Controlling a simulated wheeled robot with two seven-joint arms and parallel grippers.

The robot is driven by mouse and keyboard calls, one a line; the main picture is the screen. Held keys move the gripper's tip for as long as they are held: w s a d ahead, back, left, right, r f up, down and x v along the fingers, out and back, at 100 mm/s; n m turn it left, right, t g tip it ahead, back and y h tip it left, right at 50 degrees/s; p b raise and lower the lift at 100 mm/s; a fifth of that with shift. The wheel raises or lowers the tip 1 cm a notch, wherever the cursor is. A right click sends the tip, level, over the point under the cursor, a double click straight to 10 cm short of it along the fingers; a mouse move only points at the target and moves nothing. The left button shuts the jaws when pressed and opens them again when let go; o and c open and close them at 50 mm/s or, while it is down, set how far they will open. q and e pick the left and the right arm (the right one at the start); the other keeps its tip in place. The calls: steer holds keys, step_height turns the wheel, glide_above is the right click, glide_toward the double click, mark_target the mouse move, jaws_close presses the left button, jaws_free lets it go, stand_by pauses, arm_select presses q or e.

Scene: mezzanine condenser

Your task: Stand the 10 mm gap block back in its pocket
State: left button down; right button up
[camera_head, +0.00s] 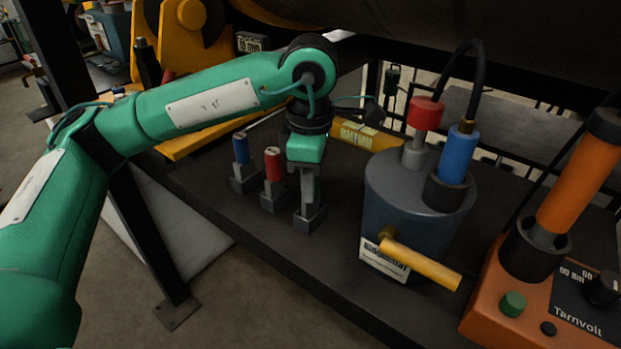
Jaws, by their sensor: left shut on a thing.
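My left gripper (309,192) points straight down at the front right pocket (311,221), a small grey holder on the dark bench. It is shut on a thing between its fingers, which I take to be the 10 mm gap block. The fingers hide most of this block, so its colour and marking do not show. Its lower end is at or just inside the pocket mouth; I cannot tell whether it is seated. Two similar grey pockets stand in a row to the left, one with a blue-topped block (241,148) and one with a red-topped block (272,163). My right gripper is not in view.
A grey-blue canister (408,205) with red and blue terminals and a yellow handle (425,265) stands close to the right. An orange instrument (505,285) is farther right. A yellow labelled bar (362,135) lies behind. The bench's front edge is near the pockets.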

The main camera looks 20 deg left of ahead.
arm_select(q)
steer(key=c, duration=1.1)
jaws_free()
steer(key=shift+r, duration=0.35)
step_height(320, 180, up, 11)
steer(key=b, duration=0.2)
steer(key=shift+r+b, duration=0.15)
steer(key=shift+b, duration=0.2)
steer(key=shift+r, duration=0.85)
